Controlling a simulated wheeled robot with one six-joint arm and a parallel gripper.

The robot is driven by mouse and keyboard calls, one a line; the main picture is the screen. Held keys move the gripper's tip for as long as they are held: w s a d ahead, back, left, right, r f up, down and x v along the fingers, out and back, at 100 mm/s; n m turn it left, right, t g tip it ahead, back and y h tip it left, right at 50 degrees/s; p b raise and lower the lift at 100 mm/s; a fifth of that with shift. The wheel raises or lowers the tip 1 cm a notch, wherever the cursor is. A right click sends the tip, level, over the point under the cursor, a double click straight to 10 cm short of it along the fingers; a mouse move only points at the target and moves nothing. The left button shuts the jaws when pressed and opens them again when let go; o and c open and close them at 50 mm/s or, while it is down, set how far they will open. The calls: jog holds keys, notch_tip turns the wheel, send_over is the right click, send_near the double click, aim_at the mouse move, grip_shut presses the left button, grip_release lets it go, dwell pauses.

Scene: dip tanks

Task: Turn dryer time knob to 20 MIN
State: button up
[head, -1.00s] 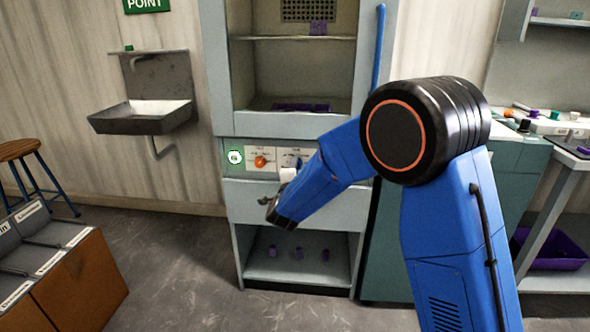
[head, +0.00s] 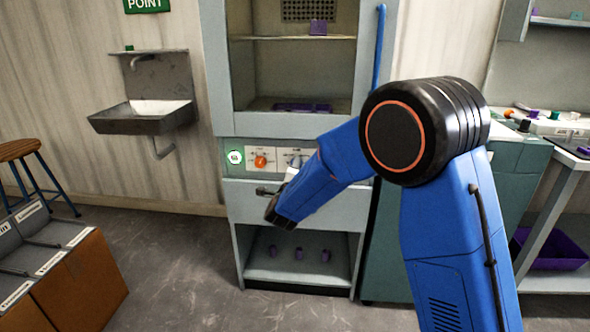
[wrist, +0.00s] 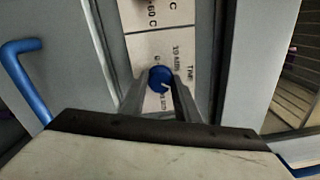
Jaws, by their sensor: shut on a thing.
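The dryer (head: 329,124) is a tall grey cabinet with a control panel below its upper chamber. In the wrist view, my gripper (wrist: 161,88) is shut on the blue time knob (wrist: 160,79), one finger on each side. The knob has a white pointer line that slants toward the lower right. The panel around it (wrist: 163,47) is white, with printing that reads sideways, including "TIME" and "10 MIN"; other marks are partly hidden or too small to read. In the head view my arm hides the time knob.
A drawer handle (head: 266,191) is below. A blue door handle (head: 379,48) runs up the dryer's right side. A sink (head: 146,116) hangs left.

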jog(key=shift+f, duration=0.1)
jog(key=o, duration=1)
jog(key=shift+o, duration=0.2)
jog(key=shift+s, duration=0.1)
jog(key=s, duration=1.7)
jog(key=shift+s+a+f, duration=0.15)
jog(key=shift+a+f, duration=0.05)
jog(key=shift+a, duration=0.15)
